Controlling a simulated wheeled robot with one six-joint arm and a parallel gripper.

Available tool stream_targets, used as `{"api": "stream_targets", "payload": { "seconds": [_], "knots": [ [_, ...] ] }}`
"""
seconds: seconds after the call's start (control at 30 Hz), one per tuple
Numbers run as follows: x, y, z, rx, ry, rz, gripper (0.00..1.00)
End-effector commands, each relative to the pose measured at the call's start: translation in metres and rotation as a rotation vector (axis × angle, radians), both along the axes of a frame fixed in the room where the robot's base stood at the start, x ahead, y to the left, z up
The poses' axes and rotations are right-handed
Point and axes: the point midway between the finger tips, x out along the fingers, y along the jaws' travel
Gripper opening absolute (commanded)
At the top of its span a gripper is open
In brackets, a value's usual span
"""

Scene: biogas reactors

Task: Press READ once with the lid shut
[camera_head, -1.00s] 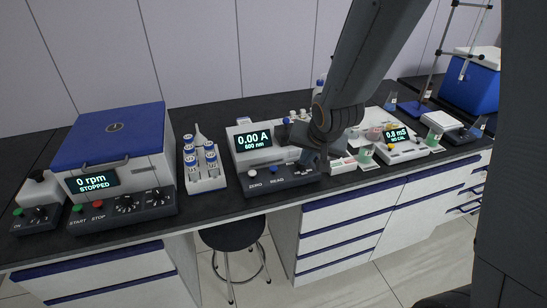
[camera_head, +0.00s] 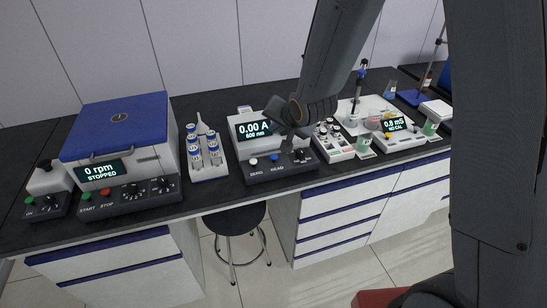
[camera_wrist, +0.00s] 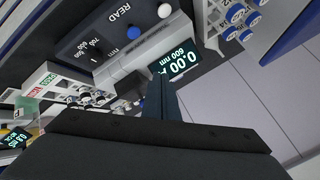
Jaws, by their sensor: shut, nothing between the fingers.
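The photometer (camera_head: 243,149) stands mid-bench; its screen (camera_head: 254,129) reads 0.00 A, 600 nm. On its dark front panel are a white ZERO button (camera_head: 253,161), a blue READ button (camera_head: 274,157) and a dark knob (camera_head: 299,154). In the wrist view the READ button (camera_wrist: 133,34) shows upside down, apart from the fingers. My gripper (camera_head: 287,146) is shut and empty, above the panel's right part, near READ and the knob; I cannot tell the gap. My arm and hand cover the photometer's upper right, so the lid's state is unclear. The fingers (camera_wrist: 163,84) also show in the wrist view.
A vial rack (camera_head: 207,174) and a blue-lidded centrifuge (camera_head: 118,128) stand to the left. A tray of small bottles (camera_head: 336,151) sits close on the right, with a conductivity meter (camera_head: 394,125) beyond. A stool (camera_head: 235,218) stands before the bench.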

Motion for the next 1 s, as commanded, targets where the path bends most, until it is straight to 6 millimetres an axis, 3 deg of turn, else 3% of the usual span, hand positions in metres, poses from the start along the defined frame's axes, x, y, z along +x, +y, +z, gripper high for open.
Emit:
{"api": "stream_targets", "payload": {
  "seconds": [0.6,1.0],
  "knots": [
    [0.0,0.0,-0.073,-0.001,0.001,0.0,0.0],
    [0.0,0.0,-0.078,-0.001,0.0,0.001,0.0]
  ]
}}
